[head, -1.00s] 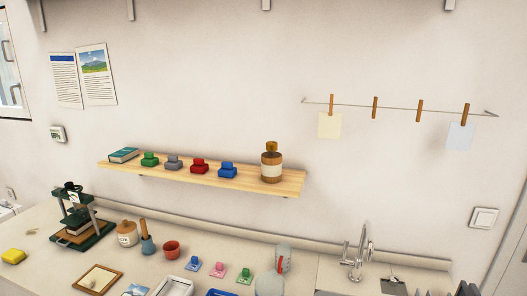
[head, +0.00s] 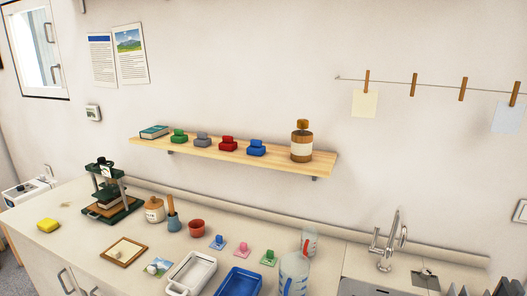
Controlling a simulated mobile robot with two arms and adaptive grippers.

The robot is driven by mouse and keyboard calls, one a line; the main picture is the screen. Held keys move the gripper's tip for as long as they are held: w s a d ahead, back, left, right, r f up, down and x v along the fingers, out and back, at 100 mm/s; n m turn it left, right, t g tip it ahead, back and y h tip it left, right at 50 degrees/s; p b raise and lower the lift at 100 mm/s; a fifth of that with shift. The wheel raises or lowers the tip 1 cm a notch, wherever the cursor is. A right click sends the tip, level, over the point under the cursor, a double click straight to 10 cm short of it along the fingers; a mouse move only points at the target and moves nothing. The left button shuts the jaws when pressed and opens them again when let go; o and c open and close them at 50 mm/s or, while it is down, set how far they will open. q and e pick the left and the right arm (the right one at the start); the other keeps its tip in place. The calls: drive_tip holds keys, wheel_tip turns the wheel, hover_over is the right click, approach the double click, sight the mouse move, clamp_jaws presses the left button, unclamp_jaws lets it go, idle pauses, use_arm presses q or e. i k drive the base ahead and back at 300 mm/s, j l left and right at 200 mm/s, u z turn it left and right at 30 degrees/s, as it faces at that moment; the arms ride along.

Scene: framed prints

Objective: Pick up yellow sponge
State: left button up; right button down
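The yellow sponge (head: 48,225) lies flat on the light countertop (head: 75,247) at its left end, near the front edge. It is in full view with clear counter around it. Neither of my grippers can be made out in the head view, so nothing shows near the sponge.
A dark green press (head: 112,192) stands right of the sponge, with a wooden frame (head: 124,251) in front of it. A white tray (head: 191,272), a blue tray (head: 238,283) and a clear jug (head: 294,273) stand further right. A wooden shelf (head: 232,165) hangs above.

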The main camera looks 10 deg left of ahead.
sight(47, 225)
drive_tip(key=u, duration=1.65)
drive_tip(key=i+j+z, duration=0.1)
drive_tip(key=i, duration=0.25)
drive_tip(key=i+j+z, duration=0.15)
drive_tip(key=i, duration=0.25)
